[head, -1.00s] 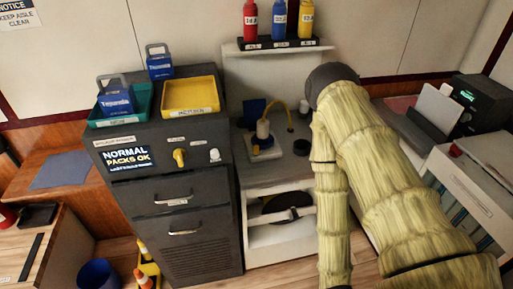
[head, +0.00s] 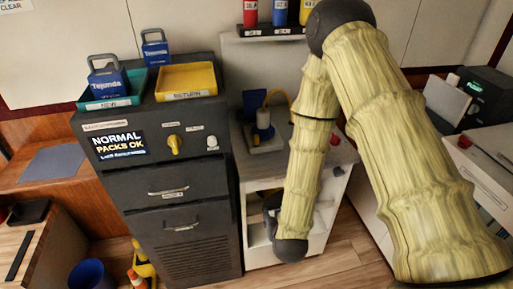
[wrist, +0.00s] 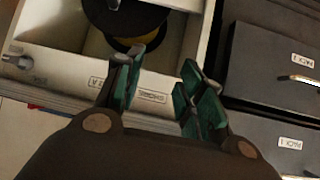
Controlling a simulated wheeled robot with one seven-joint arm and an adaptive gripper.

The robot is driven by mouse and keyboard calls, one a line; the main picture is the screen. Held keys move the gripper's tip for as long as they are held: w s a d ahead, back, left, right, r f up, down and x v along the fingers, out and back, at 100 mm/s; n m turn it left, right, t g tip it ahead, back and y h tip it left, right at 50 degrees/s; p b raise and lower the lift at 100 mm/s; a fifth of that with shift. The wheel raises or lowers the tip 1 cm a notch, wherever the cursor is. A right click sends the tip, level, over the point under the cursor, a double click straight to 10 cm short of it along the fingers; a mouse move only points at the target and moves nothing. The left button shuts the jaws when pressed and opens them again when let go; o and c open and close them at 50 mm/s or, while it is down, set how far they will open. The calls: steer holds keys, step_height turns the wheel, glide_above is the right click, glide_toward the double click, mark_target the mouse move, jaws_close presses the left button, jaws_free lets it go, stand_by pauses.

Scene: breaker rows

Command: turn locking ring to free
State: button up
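I cannot tell for certain which part is the locking ring. In the wrist view, a black disc (wrist: 135,18) with a yellow rim (wrist: 130,43) beneath it lies in an open white compartment (wrist: 62,65); its upper part is cut off by the frame. A small grey metal fitting (wrist: 18,58) sits on the compartment's edge at left. My gripper (wrist: 160,78) is open and empty, its teal-padded fingers apart in front of the compartment's labelled edge, below the disc and not visibly touching it. In the head view, my arm covers the disc and most of the gripper.
A dark cabinet (head: 190,222) with drawers stands left of the white unit (head: 256,250). It carries a yellow knob (head: 174,144), a yellow tray (head: 187,84) and a teal tray (head: 110,102) with a blue pack. A device with a yellow hose (head: 263,128) stands on the grey counter.

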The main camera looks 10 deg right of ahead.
steer(key=w+a+r+t+b, duration=0.2)
steer(key=w+a+r+t, duration=0.15)
steer(key=w+r, duration=0.35)
steer(key=m+t+h+b, duration=0.1)
steer(key=t+h+b, duration=0.1)
steer(key=t, duration=0.2)
glide_toward(256, 139)
steer(key=shift+g, duration=0.25)
steer(key=w, duration=0.3)
steer(key=w+d+p, duration=0.1)
steer(key=w, duration=0.3)
steer(key=w+p, duration=0.1)
steer(key=w, duration=0.2)
steer(key=shift+w+d+r, duration=0.25)
steer(key=shift+w+r, duration=0.05)
steer(key=shift+w, duration=0.05)
jaws_close()
